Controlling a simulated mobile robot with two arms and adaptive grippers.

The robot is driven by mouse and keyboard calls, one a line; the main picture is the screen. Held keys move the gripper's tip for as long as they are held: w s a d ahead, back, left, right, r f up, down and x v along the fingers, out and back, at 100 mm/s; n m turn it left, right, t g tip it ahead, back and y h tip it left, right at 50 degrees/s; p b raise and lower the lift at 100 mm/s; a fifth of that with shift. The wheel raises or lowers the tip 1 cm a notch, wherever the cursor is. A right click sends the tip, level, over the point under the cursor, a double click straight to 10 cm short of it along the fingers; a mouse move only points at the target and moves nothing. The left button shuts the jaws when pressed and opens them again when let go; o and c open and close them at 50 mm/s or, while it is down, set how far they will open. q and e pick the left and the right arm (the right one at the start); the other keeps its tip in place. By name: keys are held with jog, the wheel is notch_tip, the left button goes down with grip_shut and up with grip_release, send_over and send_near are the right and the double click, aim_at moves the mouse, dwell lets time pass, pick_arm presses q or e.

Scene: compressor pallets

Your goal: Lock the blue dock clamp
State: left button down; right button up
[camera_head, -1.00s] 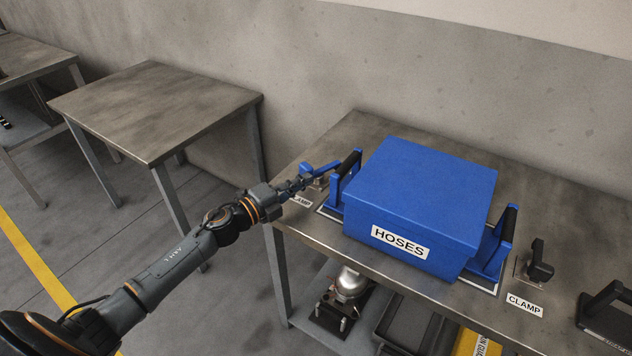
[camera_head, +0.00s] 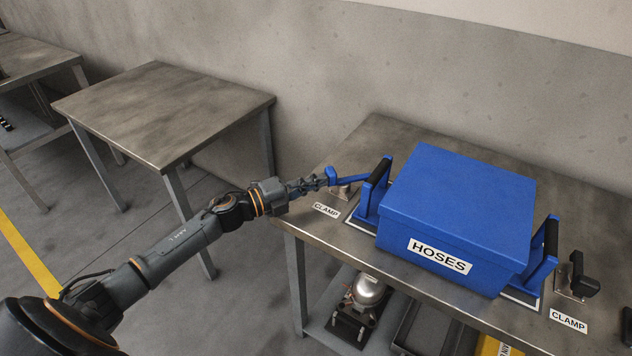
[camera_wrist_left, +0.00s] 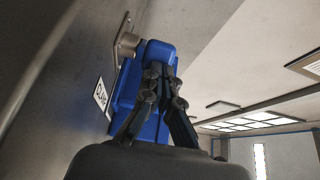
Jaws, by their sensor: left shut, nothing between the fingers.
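The blue clamp (camera_head: 346,178) is at the left end of the workbench, beside the blue HOSES box (camera_head: 455,205). Its bar points right, toward the box's left handle bracket, and lies near level. My left gripper (camera_head: 324,182) is shut and empty, with its fingertips at the left end of the clamp. In the left wrist view the blue clamp (camera_wrist_left: 150,60) fills the space just beyond the shut fingers (camera_wrist_left: 165,78). I cannot tell whether they touch it. The clamp's far end is partly hidden by the fingers. My right gripper is not in view.
A black clamp (camera_head: 583,282) stands right of the box, by a CLAMP label (camera_head: 568,321). The box's upright handles flank it. A metal compressor (camera_head: 366,292) sits on the lower shelf. A bare table (camera_head: 160,112) stands at the left; a wall is behind.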

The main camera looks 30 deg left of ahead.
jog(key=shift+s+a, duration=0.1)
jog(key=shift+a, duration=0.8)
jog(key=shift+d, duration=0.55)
pick_arm(q)
jog(key=shift+s+a+f, duration=0.1)
jog(key=shift+s+a, duration=0.25)
jog(key=shift+s, duration=0.15)
jog(key=v, duration=1)
jog(key=shift+s+a, duration=0.25)
jog(key=shift+s, duration=0.1)
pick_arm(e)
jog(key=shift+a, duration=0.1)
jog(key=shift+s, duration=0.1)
